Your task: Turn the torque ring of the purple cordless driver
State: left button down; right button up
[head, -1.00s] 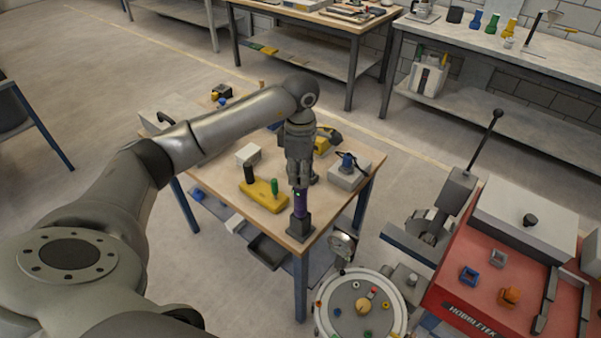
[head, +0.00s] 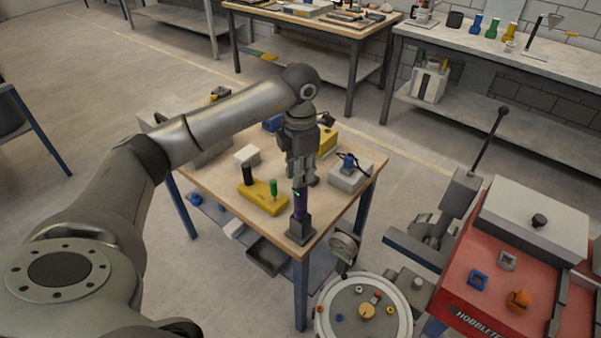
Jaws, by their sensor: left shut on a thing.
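The purple cordless driver (head: 301,206) stands upright on its dark grey base (head: 300,230) near the front corner of the wooden table. My left gripper (head: 299,184) points straight down from above and is shut on the top of the driver. The torque ring is hidden by the fingers or too small to tell apart. My right gripper is not in the head view.
A yellow block (head: 264,197) with a black and a green peg stands left of the driver. A grey box (head: 349,177) with a blue part is to the right. A white block (head: 247,155) lies farther back. A round dial plate (head: 346,312) and a red bench (head: 490,300) stand at front right.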

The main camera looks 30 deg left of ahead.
pick_arm(q)
jog(key=shift+n, duration=0.3)
jog(key=c, duration=1.3)
grip_release()
jog(key=shift+r, duration=0.1)
notch_tip(320, 180, up, 12)
jog(key=shift+f, duration=0.1)
